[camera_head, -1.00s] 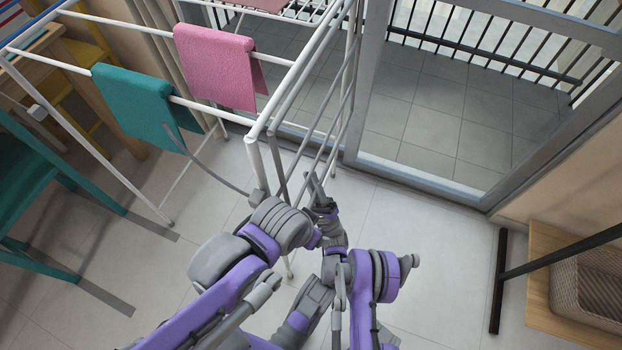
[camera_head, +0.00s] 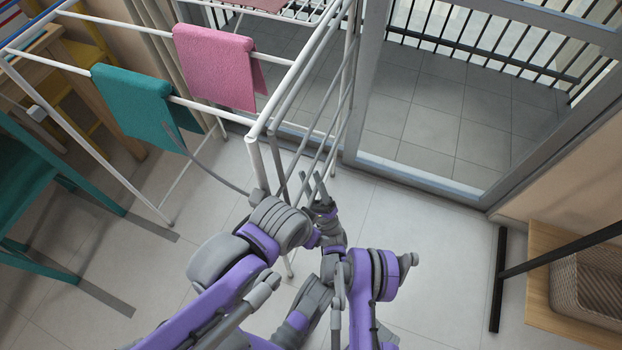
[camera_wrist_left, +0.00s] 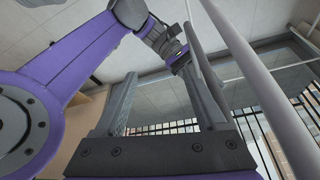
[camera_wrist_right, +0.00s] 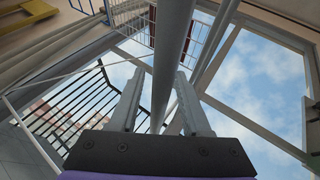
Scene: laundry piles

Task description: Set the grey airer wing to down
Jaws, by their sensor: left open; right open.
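The white airer frame (camera_head: 180,33) stands at upper left in the head view. Its grey wing (camera_head: 325,140) hangs steeply down from the right top rail, its bars in a row. An open gripper (camera_head: 314,184) is at the wing's lower near end; the arms overlap, so I cannot tell which arm it ends. In the right wrist view, my right gripper (camera_wrist_right: 158,112) is open, with a grey bar (camera_wrist_right: 173,50) running between its fingers. In the left wrist view, my left gripper (camera_wrist_left: 163,95) is open and empty, with a pale bar (camera_wrist_left: 258,75) beside it.
A pink towel (camera_head: 218,65) and a teal towel (camera_head: 140,105) hang on the airer. A teal chair (camera_head: 25,190) stands left. The glass door frame (camera_head: 360,90) is close behind the wing. A wooden shelf (camera_head: 545,310) with a basket is right. Floor between is clear.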

